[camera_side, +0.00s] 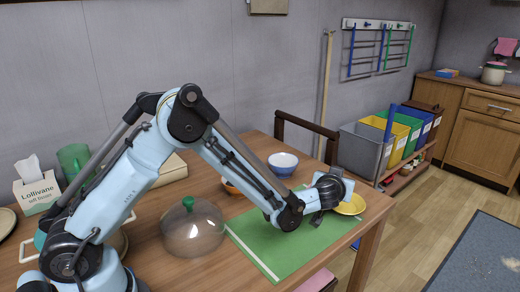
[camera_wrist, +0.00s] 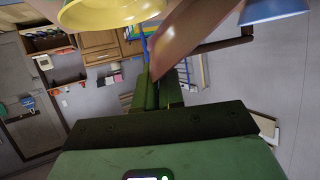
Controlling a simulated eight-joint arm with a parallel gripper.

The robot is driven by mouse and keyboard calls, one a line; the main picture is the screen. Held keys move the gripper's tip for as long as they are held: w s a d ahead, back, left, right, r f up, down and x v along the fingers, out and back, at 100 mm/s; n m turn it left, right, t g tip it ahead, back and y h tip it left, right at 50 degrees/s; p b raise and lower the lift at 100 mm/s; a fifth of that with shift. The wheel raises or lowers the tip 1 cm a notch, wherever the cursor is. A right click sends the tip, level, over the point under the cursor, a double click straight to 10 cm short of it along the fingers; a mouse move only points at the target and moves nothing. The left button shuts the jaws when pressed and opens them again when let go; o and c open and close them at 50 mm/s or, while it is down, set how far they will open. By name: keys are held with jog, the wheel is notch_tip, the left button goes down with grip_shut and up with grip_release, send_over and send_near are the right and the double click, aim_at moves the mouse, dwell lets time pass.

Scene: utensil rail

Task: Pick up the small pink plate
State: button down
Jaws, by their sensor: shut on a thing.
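My gripper (camera_side: 332,194) is low over the right end of the table, above the green mat's edge and beside a yellow plate (camera_side: 350,204). In the wrist view my gripper's green fingers (camera_wrist: 157,84) are close together. A flat pinkish-brown shape (camera_wrist: 203,32) reaches down to their tips; it looks like the small pink plate, seen nearly edge-on. In the side view the pink plate does not show; my gripper likely hides it. I cannot tell whether it touches the table. The yellow plate also shows at the top of the wrist view (camera_wrist: 105,12).
The green mat (camera_side: 275,245) covers the table (camera_side: 150,275) below my arm. A glass dome (camera_side: 192,232) with a green knob stands left of it. A blue-and-white bowl (camera_side: 283,163) stands behind. A chair back (camera_side: 305,130) rises beyond the table.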

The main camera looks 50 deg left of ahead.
jog(key=s+d+r, duration=0.6)
jog(key=d+r, duration=0.2)
jog(key=d, duration=0.1)
jog(key=s+a+r+m+t+h, duration=0.1)
jog(key=s+a+r+m+h, duration=0.1)
jog(key=s+a+r, duration=1.1)
jog(key=w+d+f+n+g+y, duration=0.1)
jog(key=w+d+f+n+y, duration=0.1)
jog(key=w+d+f, duration=1)
jog(key=shift+w+d+f, duration=0.3)
jog(key=shift+d+f, duration=0.2)
jog(key=shift+d, duration=0.35)
jog(key=w+a+f, duration=0.2)
jog(key=a, duration=0.1)
jog(key=w+a+f, duration=0.2)
jog(key=a, duration=0.1)
jog(key=w+a+f, duration=0.2)
jog(key=a+f, duration=0.1)
jog(key=shift+w+a, duration=0.2)
jog(key=shift+a, duration=0.15)
jog(key=shift+f, duration=1.8)
jog(key=shift+f, duration=0.2)
